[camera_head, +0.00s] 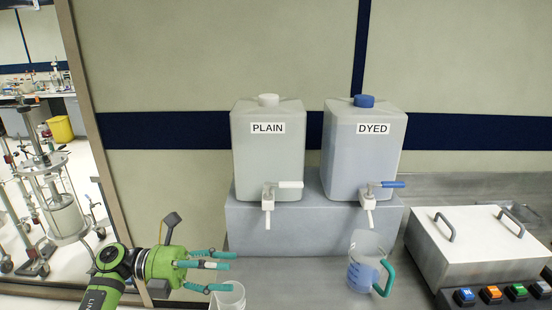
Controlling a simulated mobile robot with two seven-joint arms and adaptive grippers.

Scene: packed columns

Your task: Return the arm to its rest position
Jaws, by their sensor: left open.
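My left gripper (228,270), green with teal fingers, comes in at the lower left on its green arm (103,290). It is open, and its fingers point right with nothing between them. A clear beaker (230,299) stands just below the fingertips, cut off by the picture's bottom edge. The lowest finger overlaps its rim in the picture; I cannot tell whether they touch. My right gripper is not in view.
Tanks marked PLAIN (267,155) and DYED (362,158), with taps, stand on a grey block (310,238). A jug with a teal handle (366,262) stands below the DYED tap. A lidded metal box (475,248) with coloured buttons is right. The counter between beaker and jug is clear.

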